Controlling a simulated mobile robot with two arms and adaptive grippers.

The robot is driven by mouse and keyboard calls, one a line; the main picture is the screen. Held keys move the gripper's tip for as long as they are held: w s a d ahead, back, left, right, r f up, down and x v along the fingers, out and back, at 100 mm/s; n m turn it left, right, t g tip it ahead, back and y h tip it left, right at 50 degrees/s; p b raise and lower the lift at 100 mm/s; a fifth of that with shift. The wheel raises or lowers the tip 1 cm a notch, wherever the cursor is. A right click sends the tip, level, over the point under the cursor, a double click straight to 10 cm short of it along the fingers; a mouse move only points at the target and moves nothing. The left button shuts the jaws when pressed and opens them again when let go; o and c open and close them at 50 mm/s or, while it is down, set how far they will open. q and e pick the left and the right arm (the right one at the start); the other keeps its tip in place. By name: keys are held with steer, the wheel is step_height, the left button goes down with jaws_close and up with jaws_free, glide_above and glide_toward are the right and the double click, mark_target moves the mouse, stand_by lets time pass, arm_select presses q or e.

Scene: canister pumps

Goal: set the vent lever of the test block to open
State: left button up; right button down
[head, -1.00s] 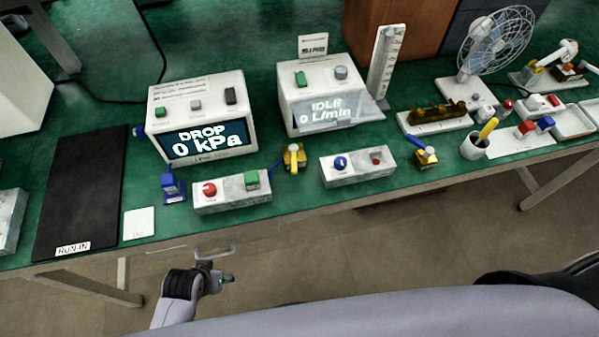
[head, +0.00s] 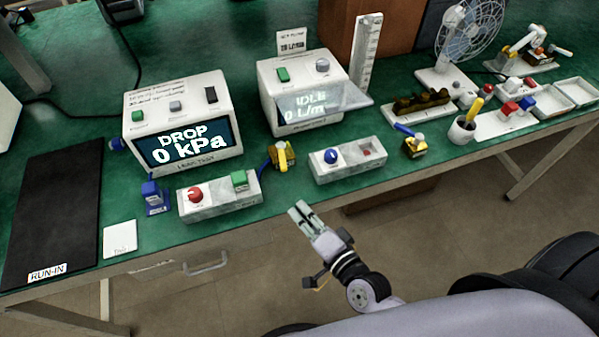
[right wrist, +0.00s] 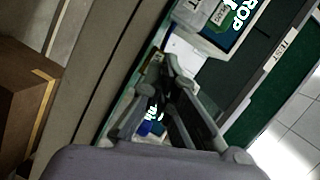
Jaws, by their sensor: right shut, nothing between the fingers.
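No open marking is readable. My right gripper (head: 299,210) is shut and empty, in front of the bench edge, below the first block in the picture and apart from it. My left gripper is not in view.
A button box (head: 220,203) and a second control box (head: 350,168) sit near the front edge. The pressure display machine (head: 185,120) and the flow machine (head: 300,75) stand behind. A blue fitting (head: 154,196) is at left. A drawer handle (head: 205,266) sticks out below the bench.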

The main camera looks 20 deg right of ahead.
mark_target(282, 159)
steer(key=d+m+t+h, duration=0.1)
steer(key=m, duration=0.1)
steer(key=d+r+m+h, duration=0.1)
steer(key=m, duration=0.1)
steer(key=d+r+m+t+h, duration=0.1)
steer(key=m, duration=0.1)
steer(key=shift+w+d+r+t, duration=0.15)
steer(key=shift+w+d+t, duration=0.15)
steer(key=shift+w+d, duration=0.1)
steer(key=w, duration=0.3)
steer(key=w+p, duration=0.1)
steer(key=w, duration=0.5)
steer(key=shift+w+a, duration=0.15)
steer(key=shift+a, duration=0.2)
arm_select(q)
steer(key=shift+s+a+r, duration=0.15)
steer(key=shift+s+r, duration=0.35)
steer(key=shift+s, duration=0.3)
